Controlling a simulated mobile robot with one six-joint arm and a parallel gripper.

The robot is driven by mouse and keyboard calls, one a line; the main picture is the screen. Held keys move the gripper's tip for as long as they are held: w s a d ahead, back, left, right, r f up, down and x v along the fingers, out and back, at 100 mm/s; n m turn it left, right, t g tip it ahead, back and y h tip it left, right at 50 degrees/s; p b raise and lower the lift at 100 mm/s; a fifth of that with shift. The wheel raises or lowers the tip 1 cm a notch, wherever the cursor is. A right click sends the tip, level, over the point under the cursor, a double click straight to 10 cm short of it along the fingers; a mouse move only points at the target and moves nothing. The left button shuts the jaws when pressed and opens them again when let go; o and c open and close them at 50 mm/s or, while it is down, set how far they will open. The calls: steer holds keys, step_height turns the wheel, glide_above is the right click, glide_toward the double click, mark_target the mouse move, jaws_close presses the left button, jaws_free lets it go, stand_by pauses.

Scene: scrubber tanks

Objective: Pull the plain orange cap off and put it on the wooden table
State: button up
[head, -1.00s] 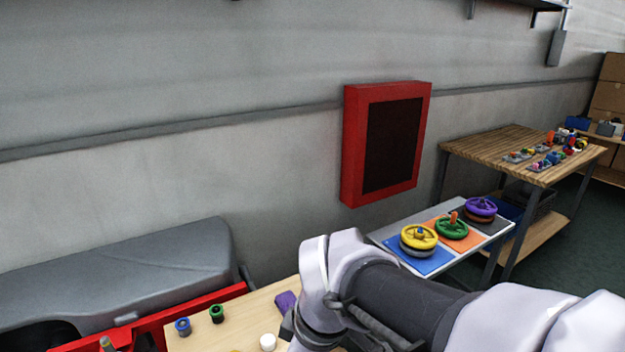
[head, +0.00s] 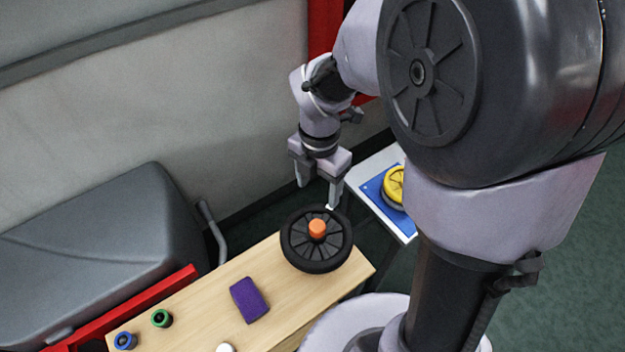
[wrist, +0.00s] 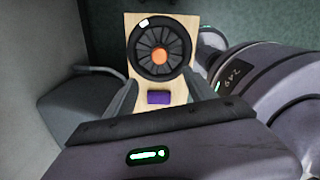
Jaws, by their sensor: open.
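The plain orange cap (head: 317,228) sits at the centre of a black spoked wheel (head: 292,255), which lies flat on the light wooden table (head: 205,305) near its right end. The cap also shows in the wrist view (wrist: 159,56), in the middle of the wheel. My gripper (head: 318,196) is open and empty, pointing down above the far side of the wheel. It is apart from the cap. In the wrist view its two fingers show left and right, below the wheel.
A purple block (head: 249,299) lies on the table left of the wheel. Blue (head: 124,341) and green (head: 161,318) rings and a white piece (head: 226,348) are further left. A second table (head: 405,226) with a yellow wheel (head: 394,186) stands behind at right.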

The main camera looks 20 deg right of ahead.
mark_target(317, 225)
step_height(317, 225, down, 17)
steer(key=b, duration=0.6)
steer(key=shift+w+r, duration=0.1)
jaws_close()
steer(key=shift+r+p, duration=0.75)
steer(key=shift+r, duration=0.35)
step_height(317, 225, up, 6)
steer(key=p, duration=0.6)
steer(key=shift+r, duration=0.1)
